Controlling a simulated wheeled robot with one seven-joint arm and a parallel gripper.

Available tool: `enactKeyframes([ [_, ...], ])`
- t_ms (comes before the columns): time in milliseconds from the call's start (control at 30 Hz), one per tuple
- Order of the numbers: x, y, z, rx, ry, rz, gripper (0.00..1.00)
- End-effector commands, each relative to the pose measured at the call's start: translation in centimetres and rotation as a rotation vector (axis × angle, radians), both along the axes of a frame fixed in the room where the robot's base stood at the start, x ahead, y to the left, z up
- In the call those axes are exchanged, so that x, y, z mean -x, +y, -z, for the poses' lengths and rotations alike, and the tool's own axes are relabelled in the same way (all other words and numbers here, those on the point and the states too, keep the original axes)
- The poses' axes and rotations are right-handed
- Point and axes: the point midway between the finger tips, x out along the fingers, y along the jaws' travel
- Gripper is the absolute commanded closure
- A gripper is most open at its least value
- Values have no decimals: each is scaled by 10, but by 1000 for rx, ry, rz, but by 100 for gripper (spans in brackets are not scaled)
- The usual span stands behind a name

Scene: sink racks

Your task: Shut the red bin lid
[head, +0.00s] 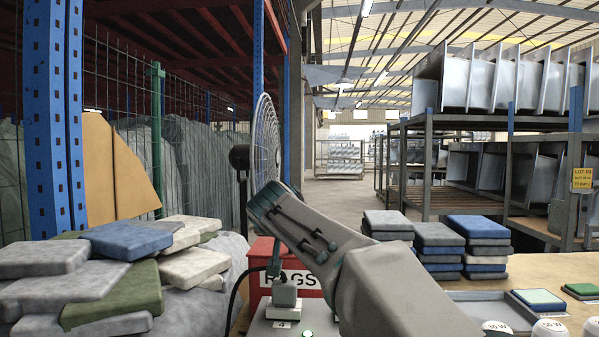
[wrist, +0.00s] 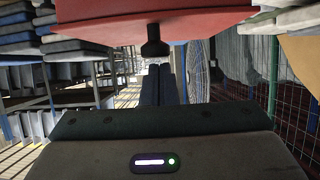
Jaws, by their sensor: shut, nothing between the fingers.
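The red bin (head: 262,252), lettered RAGS, stands at the middle of the head view, partly hidden behind my arm. In the wrist view, which is upside down, the red lid (wrist: 110,14) fills the top edge, with a black knob (wrist: 155,42) sticking out from it. The lid's angle cannot be told clearly. My gripper (wrist: 164,72) is shut and empty, its dark fingers pointing forward, with the knob to one side and apart from them. In the head view my wrist is above the bin and the fingers are hidden.
Folded cloth stacks lie left (head: 125,240) and right (head: 437,240). A caged fan (head: 266,140) stands behind. A tray (head: 480,298) lies on the bench at right.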

Motion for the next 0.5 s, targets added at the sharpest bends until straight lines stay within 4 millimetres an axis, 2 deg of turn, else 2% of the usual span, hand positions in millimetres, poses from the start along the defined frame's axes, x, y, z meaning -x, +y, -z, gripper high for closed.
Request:
enactKeyframes([
  [267, -1, -2, -10, 0, -1, 3, 100],
  [500, -2, -5, -45, -1, 0, 8, 100],
])
